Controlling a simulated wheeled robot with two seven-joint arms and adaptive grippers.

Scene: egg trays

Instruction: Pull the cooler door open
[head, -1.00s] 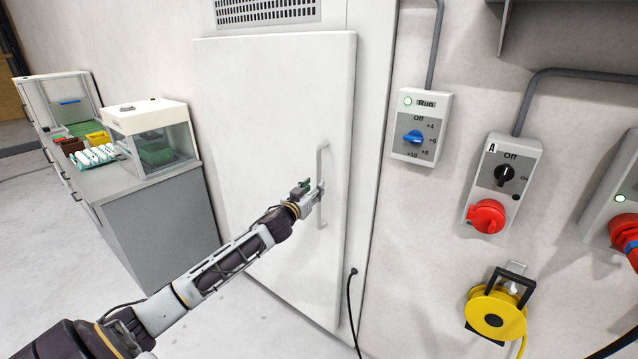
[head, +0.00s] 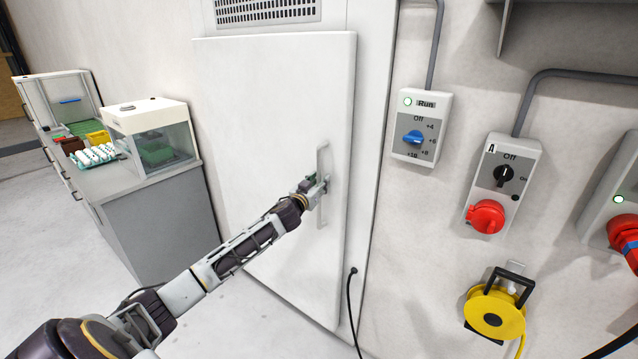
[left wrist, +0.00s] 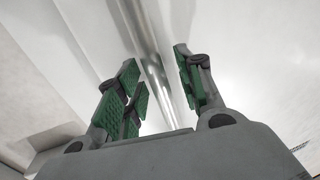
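The cooler door (head: 265,120) is a tall white panel in the head view, and it looks shut against its frame. Its upright bar handle (head: 322,160) is near the door's right edge. My left gripper (head: 320,186) is at the handle's middle, with the arm coming in from lower left. In the left wrist view the metal handle bar (left wrist: 155,75) runs between the green-padded fingers of the left gripper (left wrist: 162,92). The fingers stand apart, with a gap visible beside the bar. My right gripper is not in view.
A grey cabinet (head: 165,220) with a clear-fronted white box (head: 150,125) and an egg tray (head: 95,155) stands left of the door. Control boxes (head: 420,125) and a yellow reel (head: 495,312) are on the right wall. A black cable (head: 352,300) hangs by the door's lower right.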

